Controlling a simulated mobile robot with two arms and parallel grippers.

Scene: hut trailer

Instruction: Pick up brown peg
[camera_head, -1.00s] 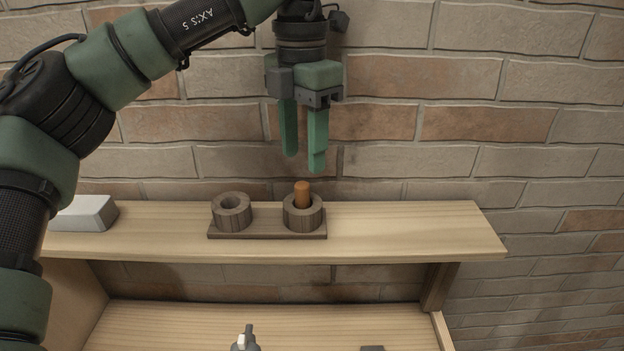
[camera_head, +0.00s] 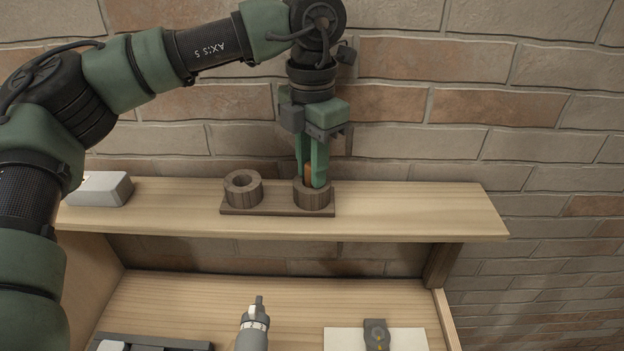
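The brown peg (camera_head: 308,174) stands upright in the right-hand wooden ring (camera_head: 314,198) of a dark wooden holder (camera_head: 262,211) on the upper shelf. My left gripper (camera_head: 311,178) points down from above, with its green fingers on either side of the peg, tips at the ring's top. The fingers partly hide the peg. A narrow space shows between the fingers, and I cannot tell whether they touch the peg. The left-hand ring (camera_head: 243,187) of the holder is empty. My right gripper is not in view.
A pale grey block (camera_head: 100,189) lies at the left of the upper shelf (camera_head: 420,215). On the lower surface are a grey tool (camera_head: 253,325), a white sheet (camera_head: 400,339) with a dark piece (camera_head: 376,334), and a dark tray (camera_head: 150,343). A brick wall stands behind.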

